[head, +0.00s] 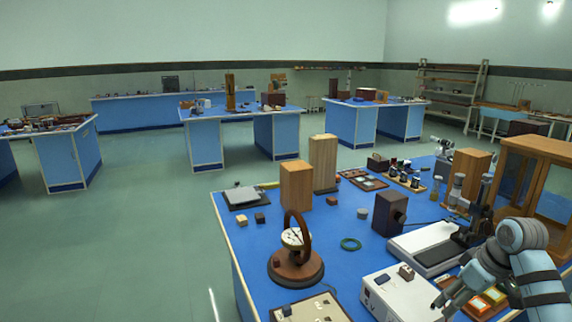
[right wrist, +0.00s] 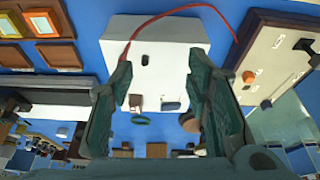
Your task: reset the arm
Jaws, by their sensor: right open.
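My right gripper (head: 446,302) is at the lower right of the head view, over the near right part of the blue bench (head: 335,250). In the right wrist view its two fingers (right wrist: 160,85) stand apart with nothing held between them. A white box (right wrist: 155,32) lies beyond the fingers there. In the head view the white box (head: 388,283) is just left of the gripper. Whether the fingers touch anything is not clear. My left gripper is not in view.
A round brass-and-wood instrument (head: 296,268) stands at the front of the bench, with wooden blocks (head: 296,186) behind. A microscope-like stand (head: 475,215) and a wood-framed cabinet (head: 530,165) crowd the right. A red wire (right wrist: 180,8) arches over the white box.

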